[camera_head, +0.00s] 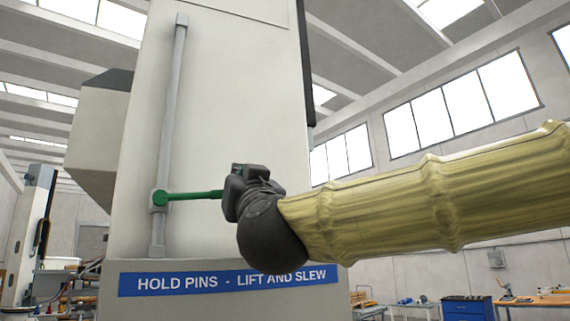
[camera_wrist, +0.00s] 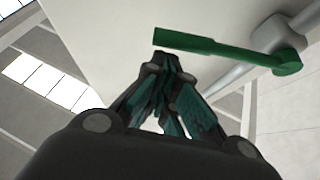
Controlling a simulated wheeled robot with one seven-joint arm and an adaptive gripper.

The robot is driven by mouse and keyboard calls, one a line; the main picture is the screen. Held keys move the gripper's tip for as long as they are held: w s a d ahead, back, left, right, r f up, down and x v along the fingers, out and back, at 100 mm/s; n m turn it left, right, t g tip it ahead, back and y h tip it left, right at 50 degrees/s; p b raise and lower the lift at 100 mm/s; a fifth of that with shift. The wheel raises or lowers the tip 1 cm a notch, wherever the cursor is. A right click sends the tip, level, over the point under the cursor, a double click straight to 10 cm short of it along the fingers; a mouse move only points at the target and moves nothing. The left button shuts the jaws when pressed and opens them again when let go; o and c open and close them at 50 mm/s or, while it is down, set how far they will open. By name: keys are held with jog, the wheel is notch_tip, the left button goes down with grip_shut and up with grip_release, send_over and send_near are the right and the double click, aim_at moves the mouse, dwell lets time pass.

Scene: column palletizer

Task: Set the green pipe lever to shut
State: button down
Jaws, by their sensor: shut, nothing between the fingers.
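The green lever (camera_head: 190,196) is on a vertical grey pipe (camera_head: 173,110) on the front of a tall pale machine. It points right from its valve body (camera_head: 158,200), roughly level and square across the pipe. My gripper (camera_head: 243,178) is at the lever's free end in the head view and hides its tip. In the wrist view the lever (camera_wrist: 215,45) runs across the top, from the valve at right to a free end at left. My gripper (camera_wrist: 168,62) is shut and empty there, its fingertips close below the lever's free end. I cannot tell whether they touch it.
The pale machine's panel (camera_head: 235,90) stands right behind the lever and pipe. A blue label strip (camera_head: 230,281) reads "HOLD PINS - LIFT AND SLEW" below. A blue cabinet (camera_head: 468,308) and workbenches stand far back at right. Space right of the machine looks open.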

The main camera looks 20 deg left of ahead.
notch_tip(320, 180, up, 5)
jog(key=d+p, duration=0.1)
jog(key=d, duration=0.1)
jog(key=b+v, duration=0.5)
jog(key=v, duration=0.5)
jog(key=shift+d+f+b, duration=0.25)
jog(key=shift+f+b, duration=0.05)
jog(key=shift+f, duration=0.2)
jog(key=shift+s, duration=0.1)
